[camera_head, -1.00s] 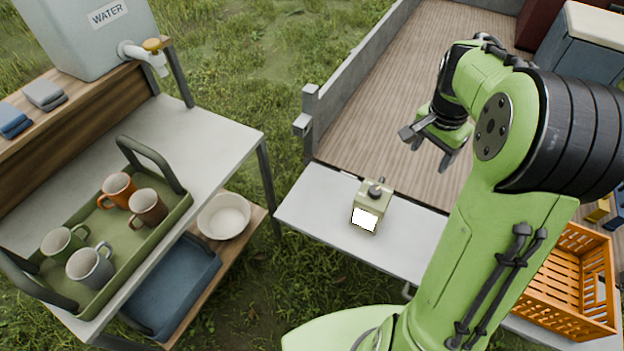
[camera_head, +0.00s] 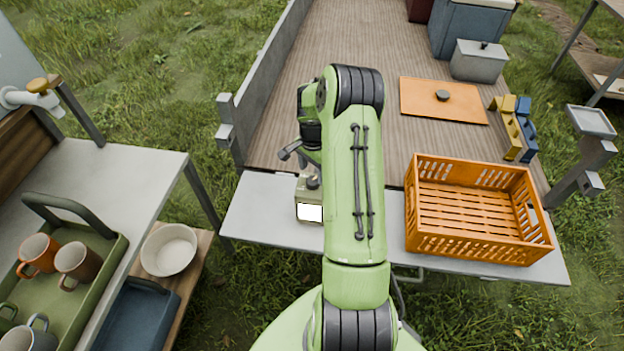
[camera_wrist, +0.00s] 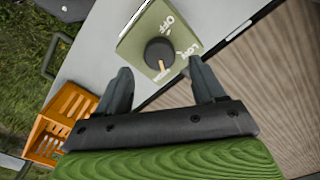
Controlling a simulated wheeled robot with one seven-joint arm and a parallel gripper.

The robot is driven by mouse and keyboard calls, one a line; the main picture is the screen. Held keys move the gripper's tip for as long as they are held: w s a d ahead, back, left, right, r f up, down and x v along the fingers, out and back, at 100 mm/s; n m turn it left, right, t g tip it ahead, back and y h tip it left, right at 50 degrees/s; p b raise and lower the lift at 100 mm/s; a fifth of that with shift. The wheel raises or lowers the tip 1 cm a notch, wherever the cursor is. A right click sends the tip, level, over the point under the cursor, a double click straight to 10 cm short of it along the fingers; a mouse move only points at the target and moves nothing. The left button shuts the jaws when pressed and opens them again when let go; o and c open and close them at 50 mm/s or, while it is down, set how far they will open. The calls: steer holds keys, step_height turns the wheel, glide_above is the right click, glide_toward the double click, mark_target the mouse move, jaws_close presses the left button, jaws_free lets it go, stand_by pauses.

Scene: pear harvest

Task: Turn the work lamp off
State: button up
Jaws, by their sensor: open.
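The work lamp (camera_head: 299,190) is a small olive box on the grey ledge, with its front face glowing white. The wrist view shows its top panel (camera_wrist: 136,40) with a dark round knob (camera_wrist: 157,49). The panel is lettered OFF, LOW and a third mark, hard to read. The knob's pale pointer mark faces down in that view, toward the third mark and away from OFF. My gripper (camera_wrist: 160,78) is open and empty, its fingers apart on either side of the knob's near edge and seemingly above it. In the head view my arm partly hides my gripper (camera_head: 300,158).
An orange crate (camera_head: 425,238) stands right of the lamp on the ledge (camera_head: 255,215). An orange board (camera_head: 420,98), a grey box (camera_head: 478,65) and yellow and blue pieces lie on the wooden bed behind. A table with a green mug tray (camera_head: 108,262) stands left.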

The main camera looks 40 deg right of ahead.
mark_target(313, 180)
step_height(313, 180, down, 4)
steer(key=shift+f, duration=0.15)
steer(key=c, duration=1.1)
